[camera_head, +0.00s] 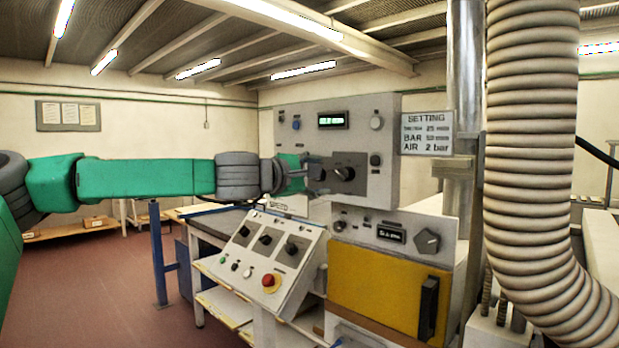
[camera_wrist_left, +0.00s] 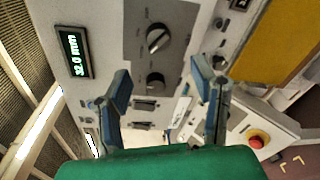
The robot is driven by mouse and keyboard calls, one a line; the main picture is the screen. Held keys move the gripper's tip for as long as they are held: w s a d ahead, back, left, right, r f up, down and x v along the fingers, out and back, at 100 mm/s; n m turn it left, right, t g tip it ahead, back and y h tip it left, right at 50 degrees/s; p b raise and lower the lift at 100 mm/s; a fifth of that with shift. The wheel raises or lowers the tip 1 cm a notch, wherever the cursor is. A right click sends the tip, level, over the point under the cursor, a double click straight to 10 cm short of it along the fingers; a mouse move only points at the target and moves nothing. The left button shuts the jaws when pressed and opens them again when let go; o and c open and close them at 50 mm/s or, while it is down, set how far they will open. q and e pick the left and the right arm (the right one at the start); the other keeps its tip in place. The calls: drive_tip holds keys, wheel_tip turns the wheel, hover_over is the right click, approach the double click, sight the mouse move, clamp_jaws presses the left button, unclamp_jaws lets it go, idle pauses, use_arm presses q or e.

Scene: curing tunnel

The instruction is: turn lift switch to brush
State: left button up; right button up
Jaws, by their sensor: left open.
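My left gripper (camera_head: 310,173) reaches in from the left to the upper control panel (camera_head: 357,116). Its fingertips are close to a black rotary knob (camera_head: 344,173) on a dark plate. In the left wrist view the open left gripper (camera_wrist_left: 162,86) has its two blue-grey fingers apart with nothing held. A dark knob (camera_wrist_left: 155,82) shows between the fingers, and another knob with a white pointer (camera_wrist_left: 158,38) is farther along the same plate. Contact with either knob cannot be told. No lift or brush label is readable. My right gripper is not in view.
A sloped console (camera_head: 262,255) with several knobs and a red button (camera_head: 269,280) stands below the gripper. A yellow door (camera_head: 375,290) with a black handle is at lower right. A ribbed hose (camera_head: 530,150) and a metal post (camera_head: 466,70) stand right of the panel.

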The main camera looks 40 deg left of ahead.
use_arm(q)
drive_tip(key=s+d+f+m+g+b, duration=0.1)
drive_tip(key=s+d+f+m+g, duration=0.3)
drive_tip(key=f, duration=0.9)
drive_tip(key=s+d+f+m+g+b, duration=0.15)
drive_tip(key=d+f+m, duration=0.3)
drive_tip(key=f, duration=0.85)
drive_tip(key=s+d+f+m+g, duration=0.25)
drive_tip(key=d+f, duration=0.35)
drive_tip(key=f, duration=0.7)
drive_tip(key=s+f+m+g+b, duration=0.1)
drive_tip(key=s+f+m+g, duration=0.3)
drive_tip(key=s+f, duration=0.8)
drive_tip(key=s+d+f+m+g+b, duration=0.1)
drive_tip(key=s+f+m+g, duration=0.3)
drive_tip(key=s+f, duration=0.9)
drive_tip(key=s+m, duration=0.3)
drive_tip(key=s, duration=0.3)
drive_tip(key=shift+s+d+m+b, duration=0.15)
drive_tip(key=shift+s+m+b, duration=0.2)
drive_tip(key=shift+m+b, duration=0.05)
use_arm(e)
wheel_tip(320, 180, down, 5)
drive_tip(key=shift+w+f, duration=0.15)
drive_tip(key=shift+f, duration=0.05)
